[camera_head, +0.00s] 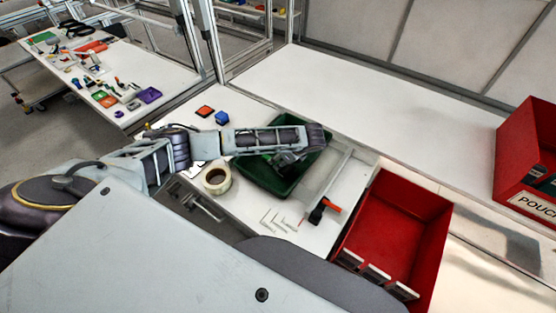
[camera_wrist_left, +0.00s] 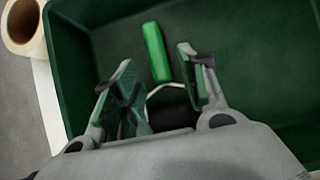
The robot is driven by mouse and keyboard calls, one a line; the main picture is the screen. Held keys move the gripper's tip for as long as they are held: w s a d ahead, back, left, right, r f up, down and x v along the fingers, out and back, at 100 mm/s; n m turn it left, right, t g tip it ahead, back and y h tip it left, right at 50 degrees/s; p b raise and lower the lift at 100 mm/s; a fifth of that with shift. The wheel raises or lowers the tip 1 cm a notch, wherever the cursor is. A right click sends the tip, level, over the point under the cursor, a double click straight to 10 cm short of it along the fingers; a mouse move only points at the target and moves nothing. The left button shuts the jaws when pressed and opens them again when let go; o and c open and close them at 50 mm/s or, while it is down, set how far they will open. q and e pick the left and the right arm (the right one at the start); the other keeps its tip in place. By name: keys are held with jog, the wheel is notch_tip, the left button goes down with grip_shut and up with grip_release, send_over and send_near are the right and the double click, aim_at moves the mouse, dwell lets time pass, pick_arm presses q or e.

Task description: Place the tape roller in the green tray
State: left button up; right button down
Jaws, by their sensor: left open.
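The green tray (camera_head: 262,178) stands on the white table, and it fills much of the left wrist view (camera_wrist_left: 250,60). A tool with a bright green handle (camera_wrist_left: 156,53), a thin wire frame and a dark roller end lies in the tray; it looks like the tape roller. My left gripper (camera_head: 288,160) is over the tray. In the left wrist view its fingers (camera_wrist_left: 155,82) are open and apart, either side of the tool's wire part, with nothing clamped. The dark end is partly hidden by the gripper. My right gripper is not in view.
A beige tape roll (camera_head: 216,178) stands left of the tray. A red bin (camera_head: 395,225) stands to the right, with an orange-and-black tool (camera_head: 322,210) between. Red and blue small items (camera_head: 213,115) lie behind. Another red bin (camera_head: 530,150) is far right.

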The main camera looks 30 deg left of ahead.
pick_arm(q)
jog(key=v, duration=1)
jog(key=shift+d+r, duration=0.2)
jog(key=shift+r, duration=0.1)
